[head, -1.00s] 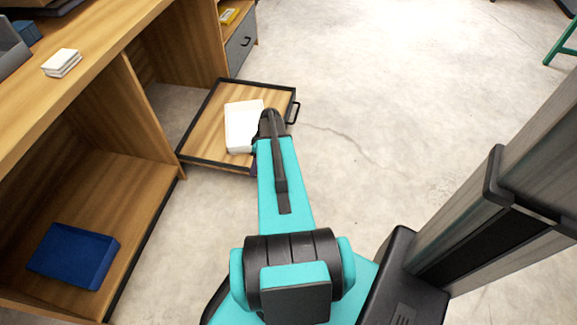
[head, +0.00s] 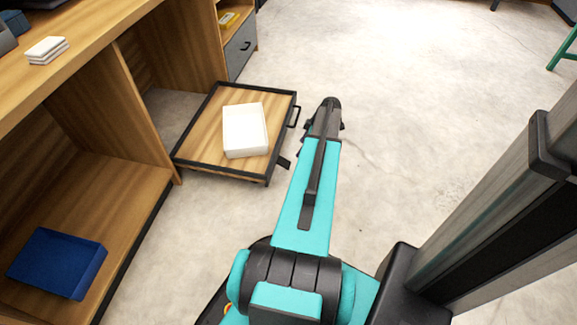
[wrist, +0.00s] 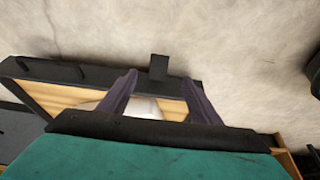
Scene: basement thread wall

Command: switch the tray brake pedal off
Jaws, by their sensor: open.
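The pull-out tray (head: 190,158) has a wooden floor and a dark rim, and extends from the wooden bench over the floor. A small dark tab, apparently the brake pedal (head: 284,163), sticks out at the tray's near right corner. The pedal also shows in the wrist view (wrist: 158,67) as a dark block at the tray's edge, ahead of and between my fingertips. I cannot read its on or off position. My gripper (wrist: 159,78) is open and empty. In the head view my gripper (head: 325,122) is right of the tray, its fingers mostly hidden.
A dark handle (head: 294,117) is on the tray's right side. A blue bin (head: 57,263) lies on the low shelf, and white pads (head: 47,50) lie on the bench top.

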